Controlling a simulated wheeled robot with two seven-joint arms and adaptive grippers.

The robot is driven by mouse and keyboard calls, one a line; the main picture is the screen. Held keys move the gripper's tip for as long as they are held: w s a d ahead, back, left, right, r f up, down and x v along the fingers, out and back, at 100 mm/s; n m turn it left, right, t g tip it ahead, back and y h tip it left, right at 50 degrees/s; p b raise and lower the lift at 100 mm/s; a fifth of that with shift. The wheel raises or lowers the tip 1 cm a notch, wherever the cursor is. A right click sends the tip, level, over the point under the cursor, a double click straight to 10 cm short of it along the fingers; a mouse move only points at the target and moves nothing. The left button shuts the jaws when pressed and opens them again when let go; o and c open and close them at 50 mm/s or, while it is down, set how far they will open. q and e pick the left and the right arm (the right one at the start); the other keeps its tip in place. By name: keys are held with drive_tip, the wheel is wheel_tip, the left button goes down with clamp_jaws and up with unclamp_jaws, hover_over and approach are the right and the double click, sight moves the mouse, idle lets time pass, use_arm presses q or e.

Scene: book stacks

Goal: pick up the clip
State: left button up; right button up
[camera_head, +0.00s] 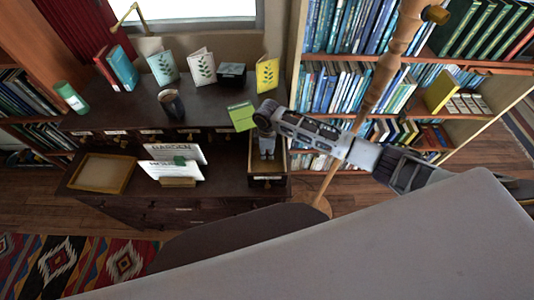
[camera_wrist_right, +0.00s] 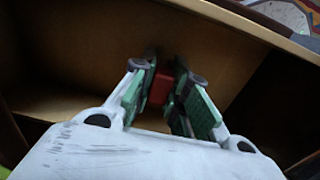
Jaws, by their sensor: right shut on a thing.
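A small red piece (camera_wrist_right: 161,88), which I take to be the clip, is between the fingers of my right gripper (camera_wrist_right: 160,92) in the right wrist view. The gripper is shut on it, inside an open wooden drawer (camera_wrist_right: 65,105). Its fine shape is hidden by the fingers and shadow. In the head view my right gripper (camera_head: 267,155) points down into the open drawer (camera_head: 268,183) at the cabinet's right end, and the red piece cannot be made out there. My left gripper is not in view.
The dark cabinet (camera_head: 135,112) bears a mug (camera_head: 171,104), standing cards, books and a green can (camera_head: 70,97). A green card (camera_head: 241,116) is close beside my right wrist. A wooden tray (camera_head: 103,173) and a card holder (camera_head: 177,182) are lower left. Bookshelves and a turned post (camera_head: 392,62) stand right.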

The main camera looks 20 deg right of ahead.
wheel_tip(320, 180, up, 9)
drive_tip(key=shift+r, duration=0.2)
idle(0.3)
idle(0.5)
